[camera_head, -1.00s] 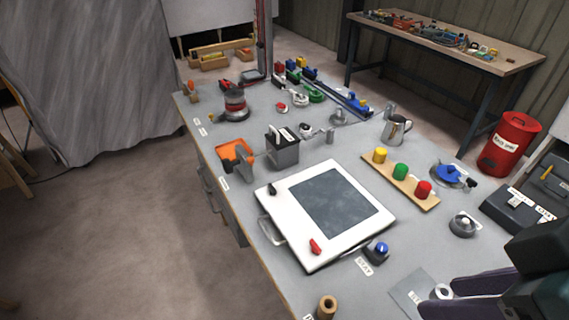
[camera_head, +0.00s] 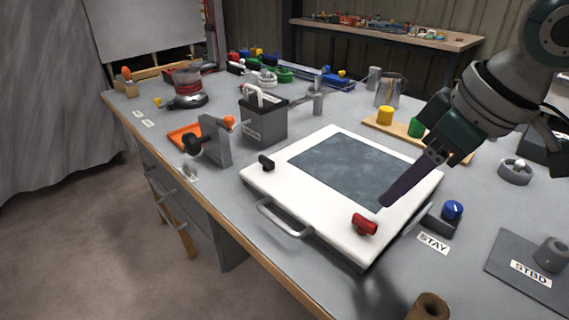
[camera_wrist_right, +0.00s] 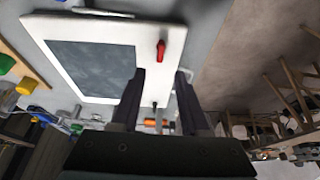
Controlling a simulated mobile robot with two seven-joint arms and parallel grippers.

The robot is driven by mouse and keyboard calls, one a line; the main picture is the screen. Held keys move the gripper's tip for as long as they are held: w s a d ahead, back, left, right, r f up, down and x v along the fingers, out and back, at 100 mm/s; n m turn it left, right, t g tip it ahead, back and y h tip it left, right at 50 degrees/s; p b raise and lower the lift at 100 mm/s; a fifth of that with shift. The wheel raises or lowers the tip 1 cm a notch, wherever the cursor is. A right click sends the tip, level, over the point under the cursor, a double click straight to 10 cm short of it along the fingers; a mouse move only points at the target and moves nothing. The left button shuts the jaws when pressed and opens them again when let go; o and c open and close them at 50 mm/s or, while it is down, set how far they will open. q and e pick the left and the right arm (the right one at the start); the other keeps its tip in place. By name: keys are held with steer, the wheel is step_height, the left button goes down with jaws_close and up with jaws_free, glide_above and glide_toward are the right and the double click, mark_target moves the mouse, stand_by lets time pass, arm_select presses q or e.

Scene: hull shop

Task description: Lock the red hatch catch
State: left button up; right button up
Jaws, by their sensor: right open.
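The red hatch catch (camera_head: 365,223) sits at the near corner of the white hatch panel (camera_head: 335,236), which has a dark grey window (camera_head: 350,168). A black catch (camera_head: 267,162) is at the panel's left corner. My right gripper (camera_head: 384,202) reaches down from the right, its fingertips above the panel just behind and right of the red catch, apart from it. In the right wrist view the red catch (camera_wrist_right: 161,50) lies beyond the two open fingers (camera_wrist_right: 160,72), with nothing between them. My left gripper is not in view.
A grey handle (camera_head: 283,217) sticks out from the panel's front. A blue knob (camera_head: 452,209) stands right of the panel by the STAY label.

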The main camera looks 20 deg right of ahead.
mark_target(366, 219)
steer(key=b+x, duration=0.2)
steer(key=x, duration=0.6)
steer(key=shift+f, duration=0.4)
jaws_close()
